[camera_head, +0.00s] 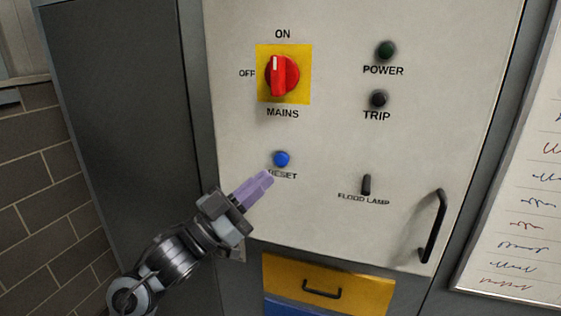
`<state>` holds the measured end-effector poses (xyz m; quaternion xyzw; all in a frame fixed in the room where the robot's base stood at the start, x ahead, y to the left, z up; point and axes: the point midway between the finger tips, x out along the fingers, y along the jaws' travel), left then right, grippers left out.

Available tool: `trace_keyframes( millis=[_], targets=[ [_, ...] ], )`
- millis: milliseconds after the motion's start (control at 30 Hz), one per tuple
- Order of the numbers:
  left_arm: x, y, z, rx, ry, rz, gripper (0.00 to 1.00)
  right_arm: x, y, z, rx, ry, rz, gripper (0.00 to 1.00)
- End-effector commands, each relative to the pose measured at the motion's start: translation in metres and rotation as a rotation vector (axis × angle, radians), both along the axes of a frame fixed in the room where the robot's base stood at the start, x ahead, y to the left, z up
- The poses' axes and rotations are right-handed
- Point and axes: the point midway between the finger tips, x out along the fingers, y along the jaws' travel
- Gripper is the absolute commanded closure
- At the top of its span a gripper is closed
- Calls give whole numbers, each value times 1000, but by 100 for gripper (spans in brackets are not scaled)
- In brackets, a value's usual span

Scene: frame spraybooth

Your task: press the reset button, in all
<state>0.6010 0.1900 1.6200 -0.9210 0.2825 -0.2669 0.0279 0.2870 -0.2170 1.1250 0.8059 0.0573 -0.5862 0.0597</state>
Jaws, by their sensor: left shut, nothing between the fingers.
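The blue round reset button (281,159) sits on the light grey cabinet panel, above the label RESET. My left gripper (267,177) comes in from the lower left with its purple fingers shut and empty. In the picture the fingertips are just below and left of the button, over the start of the label. The button shows whole, with a small gap in the picture between it and the fingertips. I cannot tell how far the tips are from the panel. My right gripper is not in view.
Above is a red MAINS rotary switch (282,75) on a yellow plate, its mark toward ON. To the right are the dark POWER lamp (385,50), TRIP lamp (378,98), FLOOD LAMP toggle (366,184) and a black door handle (434,226). A yellow drawer (350,291) is below.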

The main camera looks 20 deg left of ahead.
Motion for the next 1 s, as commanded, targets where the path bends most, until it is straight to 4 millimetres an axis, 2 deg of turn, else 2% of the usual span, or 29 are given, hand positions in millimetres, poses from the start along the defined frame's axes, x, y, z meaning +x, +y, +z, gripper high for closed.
trace_keyframes(
  millis=[200, 433, 633, 1000],
  targets=[
    [28, 0, 0, -3, 1, -2, 100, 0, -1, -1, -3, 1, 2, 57],
    [48, 0, 1, -1, 1, -1, 100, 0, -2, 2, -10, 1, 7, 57],
    [56, 0, 0, -1, 1, 0, 100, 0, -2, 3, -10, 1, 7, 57],
    [57, 0, 0, -1, -1, 0, 100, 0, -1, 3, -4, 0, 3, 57]
  ],
)
